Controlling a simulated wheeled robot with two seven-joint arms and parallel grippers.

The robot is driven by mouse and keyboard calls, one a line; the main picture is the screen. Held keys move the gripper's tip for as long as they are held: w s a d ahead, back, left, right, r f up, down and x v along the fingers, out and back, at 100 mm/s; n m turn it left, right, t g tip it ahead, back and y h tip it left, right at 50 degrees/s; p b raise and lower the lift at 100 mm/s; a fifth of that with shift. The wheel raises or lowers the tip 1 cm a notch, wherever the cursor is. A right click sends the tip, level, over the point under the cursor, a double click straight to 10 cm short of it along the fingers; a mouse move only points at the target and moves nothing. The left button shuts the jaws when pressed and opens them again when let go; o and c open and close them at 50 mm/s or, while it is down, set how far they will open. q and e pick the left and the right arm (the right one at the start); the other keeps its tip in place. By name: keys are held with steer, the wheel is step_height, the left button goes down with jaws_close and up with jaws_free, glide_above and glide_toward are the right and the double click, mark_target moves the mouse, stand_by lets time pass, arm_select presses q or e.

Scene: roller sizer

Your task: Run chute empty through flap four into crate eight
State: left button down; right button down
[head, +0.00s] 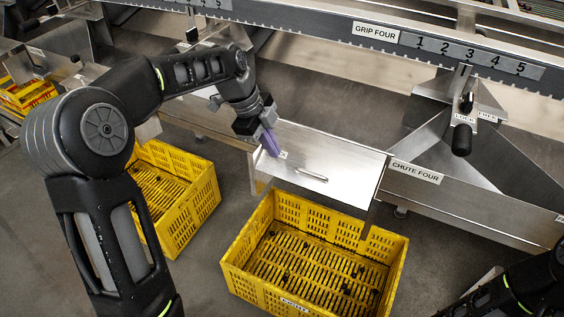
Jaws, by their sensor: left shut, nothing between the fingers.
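The chute labelled CHUTE FOUR (416,173) runs along the machine's front. Its metal flap (335,160), with a bar handle (312,175), is at the chute's left end, above the yellow crate labelled EIGHT (240,275). The crate stands on the floor and has several small dark pieces in it. My left gripper (270,147) is shut and empty, with its purple fingers over the flap's left part, left of the handle. I cannot tell whether they touch it. My right arm (520,290) shows at the lower right, but its gripper is out of view.
A second yellow crate (205,190) stands on the floor to the left, partly behind my left arm. A rail labelled GRIP FOUR (376,32) has a scale numbered 1 to 5 (472,55). A lever with a black knob (462,139) hangs above the chute.

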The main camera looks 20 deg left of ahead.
arm_select(q)
steer(key=b, duration=0.1)
glide_toward(289, 175)
steer(key=s+d+f, duration=0.2)
steer(key=d+f, duration=0.1)
steer(key=d, duration=0.1)
steer(key=f, duration=0.1)
steer(key=w+f, duration=0.1)
steer(key=shift+f+b, duration=0.25)
steer(key=shift+b, duration=0.05)
steer(key=shift+w+f, duration=0.4)
steer(key=shift+f, duration=0.1)
